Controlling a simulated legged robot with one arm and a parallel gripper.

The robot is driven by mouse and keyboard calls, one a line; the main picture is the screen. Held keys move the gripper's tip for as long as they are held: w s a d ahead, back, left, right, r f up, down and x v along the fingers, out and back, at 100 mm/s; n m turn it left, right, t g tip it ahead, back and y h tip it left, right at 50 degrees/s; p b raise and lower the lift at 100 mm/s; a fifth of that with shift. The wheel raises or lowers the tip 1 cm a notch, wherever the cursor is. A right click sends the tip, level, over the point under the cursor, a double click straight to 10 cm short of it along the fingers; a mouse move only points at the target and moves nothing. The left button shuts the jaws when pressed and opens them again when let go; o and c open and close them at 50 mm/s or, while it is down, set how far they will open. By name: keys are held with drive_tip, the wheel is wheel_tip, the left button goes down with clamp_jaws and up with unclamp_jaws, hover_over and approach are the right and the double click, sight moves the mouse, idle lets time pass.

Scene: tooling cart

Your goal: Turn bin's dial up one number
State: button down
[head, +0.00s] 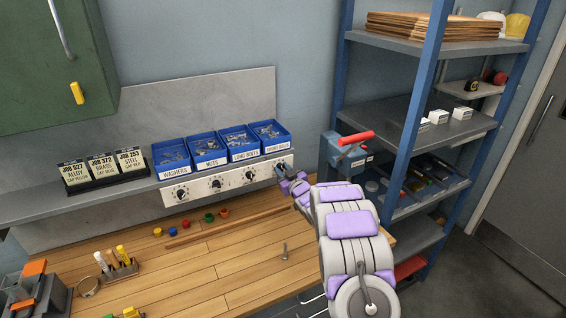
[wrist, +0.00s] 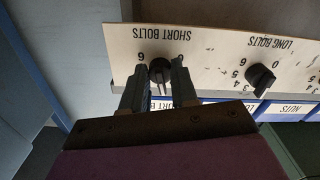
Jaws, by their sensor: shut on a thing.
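The white dial panel (head: 232,182) runs below a row of blue bins. My gripper (head: 281,171) is at its right end, under the bin labelled SHORT BOLTS (head: 270,134), and hides that dial in the head view. In the wrist view, which is upside down, the black short bolts dial (wrist: 159,68) sits between the two fingers of my gripper (wrist: 158,82), which are shut on it. The number its pointer marks cannot be read. The long bolts dial (wrist: 260,77) stands clear of the fingers beside it.
The bins marked WASHERS (head: 171,158), NUTS (head: 207,150) and LONG BOLTS (head: 239,142) stand left of it. Job cards (head: 102,168) stand further left. A blue shelf rack (head: 425,75) is close on the right. The wooden bench (head: 215,255) below has small caps and a loose bolt.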

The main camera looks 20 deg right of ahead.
drive_tip(key=shift+r+m+p, duration=0.1)
drive_tip(key=shift+m+p, duration=1.1)
drive_tip(key=shift+p, duration=0.15)
drive_tip(key=c, duration=0.9)
unclamp_jaws()
drive_tip(key=shift+d, duration=0.1)
drive_tip(key=shift+o, duration=0.2)
drive_tip(key=s, duration=1.7)
drive_tip(key=shift+s+d+f, duration=0.15)
drive_tip(key=shift+d+f, duration=0.05)
drive_tip(key=shift+d, duration=0.15)
